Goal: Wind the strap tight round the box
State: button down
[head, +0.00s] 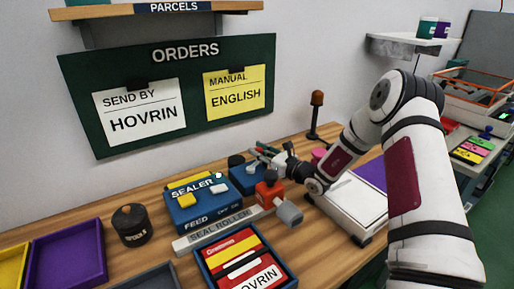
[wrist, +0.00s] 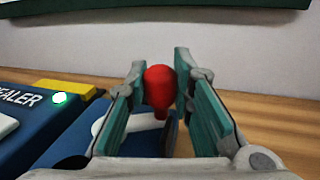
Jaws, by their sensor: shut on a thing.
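A red box with yellow and white parts (head: 233,247), lettered HOVRIN, lies in a dark blue cradle (head: 204,270) at the front of the bench. Dark bands cross it; I cannot tell which is the strap. Behind it stands the blue SEALER unit (head: 205,213), also at the left of the wrist view (wrist: 22,127) with its green lamp lit. My gripper (head: 262,151) is beyond the sealer, over a small blue unit (head: 246,180). In the wrist view its teal-padded fingers (wrist: 160,90) are shut on a red knob (wrist: 159,84) above a white lever (wrist: 110,127).
An orange-red tool with a grey cylinder (head: 270,192) stands right of the sealer. A SEAL ROLLER strip (head: 217,232) lies before it. A black pot (head: 131,225) and purple tray (head: 103,253) are left. A white-topped unit (head: 352,206) sits under my arm.

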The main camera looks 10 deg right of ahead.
jog(key=shift+s+d+r+m+t+h+p, duration=0.1)
jog(key=shift+s+d+m+t+h+p, duration=0.05)
jog(key=shift+m+t+h+p, duration=0.3)
jog(key=shift+s+d+m+t+h+p, duration=0.15)
jog(key=shift+m+t+h+p, duration=0.1)
jog(key=shift+m+h, duration=0.3)
jog(key=c, duration=1.4)
grip_release()
jog(key=shift+s, duration=0.1)
jog(key=v, duration=1.2)
jog(key=shift+o, duration=0.2)
jog(key=shift+a, duration=0.1)
